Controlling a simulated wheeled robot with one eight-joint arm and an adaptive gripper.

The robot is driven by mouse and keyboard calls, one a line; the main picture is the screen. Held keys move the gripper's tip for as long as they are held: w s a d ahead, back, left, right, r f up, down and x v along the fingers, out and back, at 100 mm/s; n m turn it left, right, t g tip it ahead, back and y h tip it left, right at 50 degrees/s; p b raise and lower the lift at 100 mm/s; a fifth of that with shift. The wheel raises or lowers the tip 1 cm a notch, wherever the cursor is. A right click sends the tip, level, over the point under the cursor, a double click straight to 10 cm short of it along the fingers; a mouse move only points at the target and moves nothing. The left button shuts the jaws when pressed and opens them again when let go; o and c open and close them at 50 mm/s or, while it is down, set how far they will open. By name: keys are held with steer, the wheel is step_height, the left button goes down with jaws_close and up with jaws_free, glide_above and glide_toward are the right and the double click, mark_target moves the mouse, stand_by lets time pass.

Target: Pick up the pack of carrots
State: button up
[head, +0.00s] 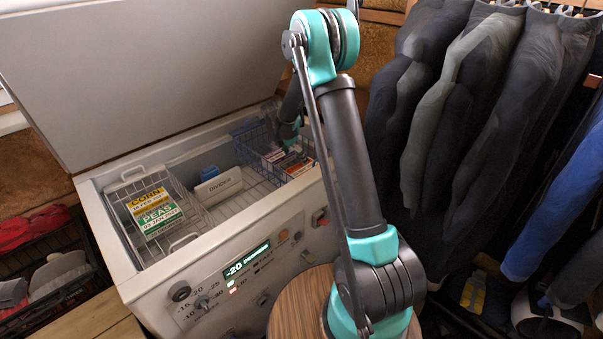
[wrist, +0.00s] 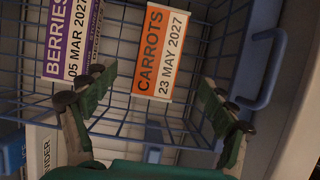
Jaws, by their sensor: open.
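The pack of carrots (wrist: 160,52) has an orange and white label reading CARROTS, 23 MAY 2027, in the wrist view. It lies in a blue wire basket (wrist: 125,128). My gripper (wrist: 155,88) is open, with one green finger on each side below the pack and nothing between them but the basket's wires. The fingers look apart from the pack. In the head view the arm reaches into the freezer over the blue basket (head: 243,135), and the fingertips there are hard to make out.
A berries pack (wrist: 68,38) lies close left of the carrots. The chest freezer's lid (head: 150,70) is raised. A white basket (head: 117,185) holds corn and peas packs (head: 155,213). A white divider (head: 218,185) stands between the baskets. Clothes (head: 480,100) hang at right.

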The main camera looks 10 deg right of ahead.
mark_target(301, 168)
steer(key=x, duration=0.9)
steer(key=shift+w+d+f, duration=0.1)
steer(key=shift+f, duration=0.25)
steer(key=c, duration=1.6)
steer(key=shift+r, duration=0.1)
